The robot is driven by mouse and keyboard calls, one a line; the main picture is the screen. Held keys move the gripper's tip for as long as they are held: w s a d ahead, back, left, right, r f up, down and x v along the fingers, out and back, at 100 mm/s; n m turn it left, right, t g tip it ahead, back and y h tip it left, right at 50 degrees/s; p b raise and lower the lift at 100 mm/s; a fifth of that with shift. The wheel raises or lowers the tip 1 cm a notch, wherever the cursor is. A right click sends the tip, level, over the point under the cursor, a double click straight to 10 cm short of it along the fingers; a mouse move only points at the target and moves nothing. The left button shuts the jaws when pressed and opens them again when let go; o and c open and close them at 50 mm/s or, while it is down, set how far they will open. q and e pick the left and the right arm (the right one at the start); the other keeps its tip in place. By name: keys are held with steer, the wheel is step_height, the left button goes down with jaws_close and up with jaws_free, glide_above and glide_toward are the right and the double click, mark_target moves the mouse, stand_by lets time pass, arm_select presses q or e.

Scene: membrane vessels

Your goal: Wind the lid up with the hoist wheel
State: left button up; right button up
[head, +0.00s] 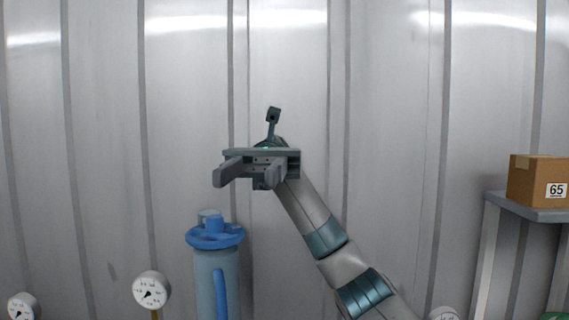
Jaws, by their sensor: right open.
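A blue wheel (215,236) sits on top of a grey-blue upright cylinder (214,275), left of centre in the head view. I cannot tell for sure that it is the hoist wheel. A blue bar (220,294) runs down the cylinder's front. My right gripper (246,178) is open and empty, raised above the blue wheel and a little to its right, apart from it. No lid can be made out. My left gripper is not in view.
A round gauge (151,290) stands left of the cylinder, and another gauge (23,306) is at the lower left corner. A cardboard box (538,182) marked 65 sits on a grey stand (530,211) at the right. A ribbed metal wall (400,110) fills the background.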

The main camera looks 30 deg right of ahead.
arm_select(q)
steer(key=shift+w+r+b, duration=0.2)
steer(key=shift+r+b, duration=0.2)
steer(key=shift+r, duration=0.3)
arm_select(e)
steer(key=s+d+r, duration=0.3)
steer(key=shift+s+d, duration=0.15)
steer(key=shift+s, duration=0.15)
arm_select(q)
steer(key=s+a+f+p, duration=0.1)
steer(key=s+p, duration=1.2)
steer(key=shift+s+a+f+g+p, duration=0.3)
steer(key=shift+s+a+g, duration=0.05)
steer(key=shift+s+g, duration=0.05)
arm_select(e)
steer(key=w+d+f+m+t+y, duration=0.2)
steer(key=f+m+t, duration=0.3)
steer(key=m+t, duration=0.4)
steer(key=w+d+f+m+t+y, duration=0.1)
steer(key=f+m+t, duration=0.5)
steer(key=t, duration=1)
steer(key=shift+w+d+m+y, duration=0.4)
steer(key=shift+d+m+y, duration=0.6)
steer(key=shift+m, duration=0.6)
steer(key=shift+d+f, duration=0.1)
steer(key=shift+d, duration=0.05)
